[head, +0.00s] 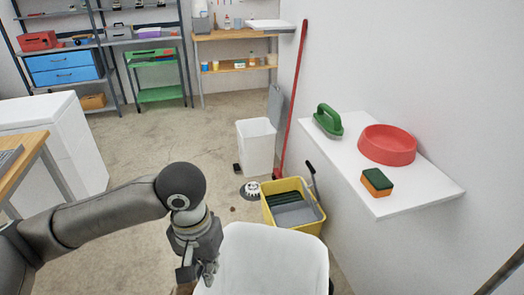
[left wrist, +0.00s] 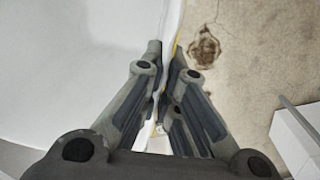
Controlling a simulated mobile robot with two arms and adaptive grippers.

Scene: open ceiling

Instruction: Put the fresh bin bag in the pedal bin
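The pedal bin (head: 255,148) is white and stands on the floor by the wall, its grey lid (head: 275,106) raised and a dark pedal (head: 237,169) at its foot. A large smooth white sheet-like thing, which I take as the fresh bin bag (head: 265,262), hangs at the bottom middle, nearer than the bin. My left gripper (head: 204,272) is at its left edge. In the left wrist view the fingers (left wrist: 162,62) are closed together on the white edge (left wrist: 90,60). A dark sliver at the bag's right edge may be my right gripper; its fingers are hidden.
A yellow mop bucket (head: 270,216) stands before the bin, with a round brush head (head: 250,190) beside it. A red-handled pole (head: 292,105) leans on the wall. A wall shelf (head: 425,187) juts out at right. Open floor (head: 170,140) lies left of the bin.

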